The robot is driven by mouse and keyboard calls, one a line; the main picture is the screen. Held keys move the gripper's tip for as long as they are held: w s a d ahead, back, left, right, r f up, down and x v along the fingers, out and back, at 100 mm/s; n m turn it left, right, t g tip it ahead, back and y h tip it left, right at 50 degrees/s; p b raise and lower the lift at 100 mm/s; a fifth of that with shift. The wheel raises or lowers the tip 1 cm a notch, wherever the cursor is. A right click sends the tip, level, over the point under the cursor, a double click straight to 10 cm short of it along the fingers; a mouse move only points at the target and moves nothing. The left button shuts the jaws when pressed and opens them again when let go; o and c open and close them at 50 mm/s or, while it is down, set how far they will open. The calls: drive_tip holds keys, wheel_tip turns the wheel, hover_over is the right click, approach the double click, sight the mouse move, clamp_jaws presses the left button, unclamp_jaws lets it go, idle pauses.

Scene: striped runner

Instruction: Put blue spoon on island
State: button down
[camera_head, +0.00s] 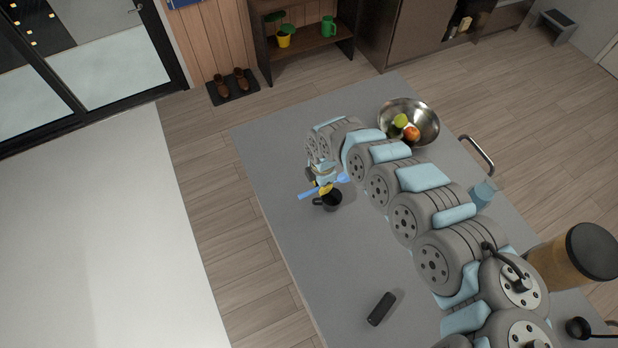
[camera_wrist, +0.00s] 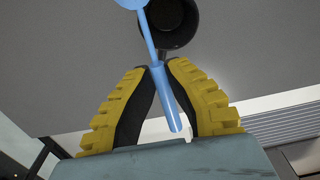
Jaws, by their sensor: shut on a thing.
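The blue spoon (camera_head: 309,193) is in my gripper (camera_head: 326,188) in the head view. In the wrist view my gripper (camera_wrist: 161,72) has its yellow fingers shut on the handle of the spoon (camera_wrist: 167,92), and the spoon's bowl points to the top edge. The grey island (camera_head: 290,130) lies below. A black mug (camera_head: 330,202) stands on it just under the gripper. In the wrist view the spoon's stem passes in front of the mug (camera_wrist: 182,30). The exact gap between spoon and mug is hard to tell.
A metal bowl (camera_head: 427,110) with fruit stands at the island's far right. A blue cup (camera_head: 486,191) and a large brown jar (camera_head: 553,264) are on the right. A black object (camera_head: 381,309) lies near the front. The island's left side is clear.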

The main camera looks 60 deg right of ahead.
drive_tip(key=shift+w+d+f+b, duration=1.6)
drive_tip(key=shift+w+f+b, duration=0.15)
drive_tip(key=shift+b, duration=0.75)
drive_tip(key=shift+w+d+f+b, duration=1.55)
drive_tip(key=shift+w+f+b, duration=0.2)
drive_tip(key=shift+b, duration=0.7)
drive_tip(key=shift+w+d+f+b, duration=0.15)
drive_tip(key=shift+d+f+b, duration=0.05)
drive_tip(key=shift+f+b, duration=0.2)
drive_tip(key=shift+w+d+f, duration=0.15)
drive_tip(key=shift+d+f, duration=0.05)
drive_tip(key=shift+f, duration=0.1)
drive_tip(key=shift+w+d+f+b, duration=0.25)
drive_tip(key=shift+w+b, duration=0.1)
drive_tip(key=shift+b, duration=0.2)
drive_tip(key=shift+f+b, duration=0.5)
drive_tip(key=shift+f, duration=0.9)
drive_tip(key=shift+f, duration=0.2)
